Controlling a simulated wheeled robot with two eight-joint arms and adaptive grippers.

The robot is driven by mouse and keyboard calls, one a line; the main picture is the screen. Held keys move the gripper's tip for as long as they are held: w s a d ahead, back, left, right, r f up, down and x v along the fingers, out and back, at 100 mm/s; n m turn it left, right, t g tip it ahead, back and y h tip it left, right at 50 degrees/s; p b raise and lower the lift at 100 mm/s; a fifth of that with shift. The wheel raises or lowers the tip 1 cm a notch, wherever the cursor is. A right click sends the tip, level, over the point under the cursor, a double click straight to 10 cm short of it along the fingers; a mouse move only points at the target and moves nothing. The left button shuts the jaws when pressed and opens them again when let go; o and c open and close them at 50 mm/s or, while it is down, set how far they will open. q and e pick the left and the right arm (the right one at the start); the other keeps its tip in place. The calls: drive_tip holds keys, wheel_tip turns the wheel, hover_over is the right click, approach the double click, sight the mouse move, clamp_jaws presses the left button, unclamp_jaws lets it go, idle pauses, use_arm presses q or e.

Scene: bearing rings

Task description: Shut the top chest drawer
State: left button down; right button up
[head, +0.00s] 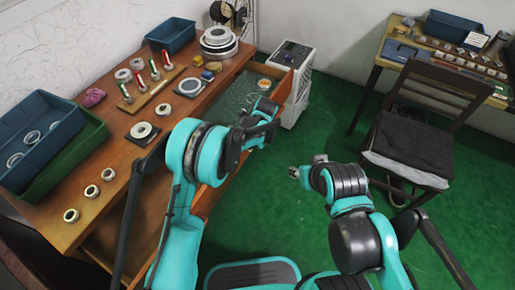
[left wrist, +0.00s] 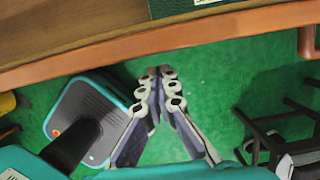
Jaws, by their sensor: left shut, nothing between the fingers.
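The open drawer (head: 284,88) sticks out from the right side of the wooden workbench, with a wooden front and a greenish inside holding a small ringed part (head: 264,83). My left gripper (head: 268,106) is by the near end of the drawer front. In the left wrist view my left gripper (left wrist: 160,74) is shut and empty, its fingertips just below a long wooden edge (left wrist: 150,43), apparently the drawer's; I cannot tell whether they touch. My right gripper (head: 299,172) hangs over the green floor, away from the drawer; its jaw opening is unclear.
The workbench (head: 110,210) carries blue and green bins (head: 45,125), several bearing rings (head: 142,131) and a wooden tool rack (head: 145,93). A white cabinet (head: 298,62) stands close beyond the drawer. A dark chair (head: 415,140) and second table (head: 385,55) are right. Green floor between is clear.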

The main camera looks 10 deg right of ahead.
use_arm(q)
drive_tip(key=shift+w+a, duration=0.3)
drive_tip(key=shift+a, duration=0.2)
drive_tip(key=w+a, duration=0.7)
drive_tip(key=a, duration=0.2)
drive_tip(key=w+a, duration=0.7)
drive_tip(key=a, duration=0.3)
drive_tip(key=shift+a+p, duration=0.2)
drive_tip(key=shift+p, duration=0.2)
drive_tip(key=shift+w+r, duration=0.1)
drive_tip(key=shift+r, duration=0.05)
